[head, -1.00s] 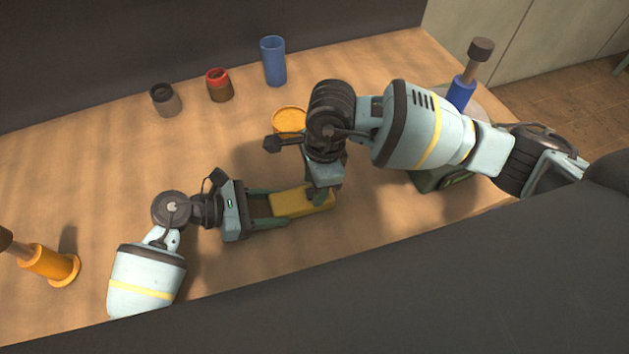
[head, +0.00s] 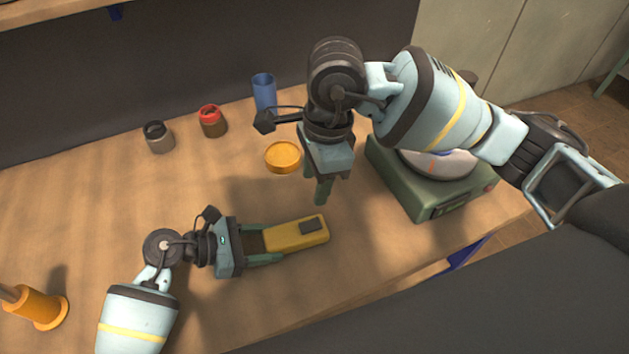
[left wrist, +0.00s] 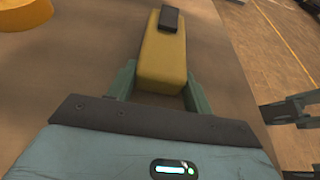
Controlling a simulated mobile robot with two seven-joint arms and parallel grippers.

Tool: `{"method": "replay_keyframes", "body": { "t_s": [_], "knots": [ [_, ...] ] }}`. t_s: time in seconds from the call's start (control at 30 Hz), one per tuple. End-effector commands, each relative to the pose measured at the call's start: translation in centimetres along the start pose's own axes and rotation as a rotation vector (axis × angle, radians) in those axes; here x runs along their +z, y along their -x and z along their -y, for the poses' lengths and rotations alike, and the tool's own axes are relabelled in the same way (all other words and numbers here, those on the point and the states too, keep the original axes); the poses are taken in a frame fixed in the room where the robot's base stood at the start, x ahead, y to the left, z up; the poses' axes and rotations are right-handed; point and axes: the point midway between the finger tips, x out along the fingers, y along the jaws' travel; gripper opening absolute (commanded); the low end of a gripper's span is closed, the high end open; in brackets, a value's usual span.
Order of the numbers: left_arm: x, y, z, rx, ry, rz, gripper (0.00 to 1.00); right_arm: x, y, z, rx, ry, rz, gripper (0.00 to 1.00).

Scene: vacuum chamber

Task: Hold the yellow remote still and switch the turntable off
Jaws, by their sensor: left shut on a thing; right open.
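The yellow remote (head: 285,238) lies on the wooden table with its dark button (head: 311,225) at the right end. My left gripper (head: 277,242) is shut on the remote's near end, one finger along each side. The left wrist view shows the remote (left wrist: 163,55) between the fingers, its dark button at the far end. My right gripper (head: 319,190) is open and empty, pointing down above the table just beyond the remote, apart from it. The green turntable (head: 400,178) stands at the right, its silver platter (head: 465,165) partly hidden by my right arm.
An orange round dish (head: 283,157) lies behind the remote. A blue cup (head: 264,92), a red-topped jar (head: 211,121) and a dark jar (head: 158,137) stand at the back. An orange spool-shaped object (head: 38,308) is at the left. The table is clear between the dish and jars.

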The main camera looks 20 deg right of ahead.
Motion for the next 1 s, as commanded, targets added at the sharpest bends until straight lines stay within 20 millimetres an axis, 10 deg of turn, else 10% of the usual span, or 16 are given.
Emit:
{"method": "replay_keyframes", "body": {
  "t_s": [0.23, 0.27, 0.43, 1.0],
  "knots": [
    [0.0, 0.0, 0.0, 0.0, 0.0, 0.0, 0.22, 0.0, 0.0, 0.0, 0.0, 0.0, 0.0, 0.45],
    [0.0, 0.0, 0.0, 0.0, 0.0, 0.0, 0.53, 0.0, 0.0, 0.0, 0.0, 0.0, 0.0, 0.45],
    [0.0, 0.0, 0.0, 0.0, 0.0, 0.0, 0.76, 0.0, 0.0, 0.0, 0.0, 0.0, 0.0, 0.45],
    [-0.2, 3.4, -0.1, 0.002, -0.002, -0.005, 0.76, 0.0, 0.0, 0.0, 0.0, 0.0, 0.0, 0.45]
  ]
}}
